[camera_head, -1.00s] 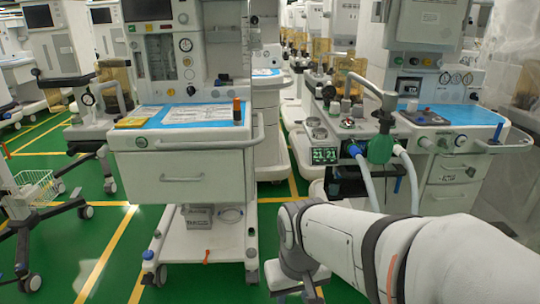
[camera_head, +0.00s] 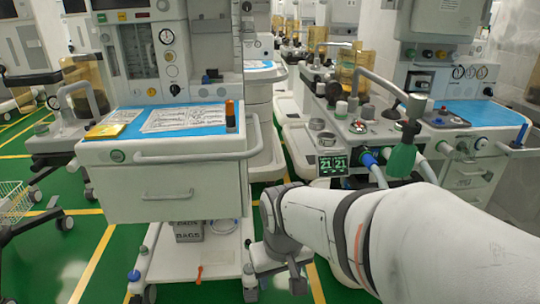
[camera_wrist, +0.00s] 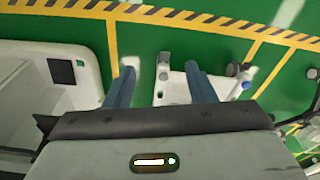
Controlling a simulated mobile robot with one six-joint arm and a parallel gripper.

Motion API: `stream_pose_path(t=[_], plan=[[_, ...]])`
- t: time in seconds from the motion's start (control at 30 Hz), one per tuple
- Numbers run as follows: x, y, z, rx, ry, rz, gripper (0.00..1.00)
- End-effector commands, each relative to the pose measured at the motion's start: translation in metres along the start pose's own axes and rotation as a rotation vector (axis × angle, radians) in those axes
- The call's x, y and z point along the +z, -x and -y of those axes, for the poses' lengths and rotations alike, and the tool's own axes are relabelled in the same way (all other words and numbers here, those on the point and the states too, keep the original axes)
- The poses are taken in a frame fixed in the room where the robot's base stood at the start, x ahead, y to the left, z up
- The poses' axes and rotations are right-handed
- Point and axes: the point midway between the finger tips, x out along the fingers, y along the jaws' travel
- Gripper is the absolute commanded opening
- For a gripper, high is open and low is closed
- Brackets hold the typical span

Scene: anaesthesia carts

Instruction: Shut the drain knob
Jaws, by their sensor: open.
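No part is plainly labelled as the drain knob. A small red-orange lever-like part (camera_head: 199,275) hangs at the front of the left cart's low base, and a blue knob or cap (camera_head: 134,276) sits at that base's left corner; I cannot tell which, if either, is the drain knob. My gripper (camera_wrist: 160,68) is open and empty, its two blue-grey fingers apart over the green floor. In the wrist view, a white base with a blue part (camera_wrist: 246,85) lies beyond the fingers. In the head view my arm reaches low, right of the left cart, and the fingertips cannot be made out.
The left cart's drawer (camera_head: 180,192) and front handle (camera_head: 198,156) overhang its low base (camera_head: 190,262). A second cart (camera_head: 455,145) with hoses and a green part (camera_head: 402,155) stands close on the right. Green floor shows between and left of them.

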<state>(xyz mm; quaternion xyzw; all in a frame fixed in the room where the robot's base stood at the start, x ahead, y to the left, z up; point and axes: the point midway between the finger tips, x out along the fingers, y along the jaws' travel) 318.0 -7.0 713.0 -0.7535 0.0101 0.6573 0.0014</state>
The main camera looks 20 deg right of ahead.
Motion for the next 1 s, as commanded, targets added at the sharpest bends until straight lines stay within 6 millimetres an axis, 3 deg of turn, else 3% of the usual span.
stream_pose_path(t=[0.17, 0.3, 0.5, 0.63, 0.8, 1.0], plan=[[-0.057, -0.025, -0.046, 0.070, -0.060, -0.171, 0.50], [-0.113, -0.047, -0.104, 0.145, -0.109, -0.378, 0.50], [-0.170, -0.069, -0.186, 0.208, -0.138, -0.679, 0.50], [-0.189, -0.078, -0.234, 0.226, -0.144, -0.873, 0.50], [-0.192, -0.084, -0.283, 0.215, -0.150, -1.115, 0.50], [-0.179, -0.082, -0.315, 0.186, -0.161, -1.326, 0.50]])
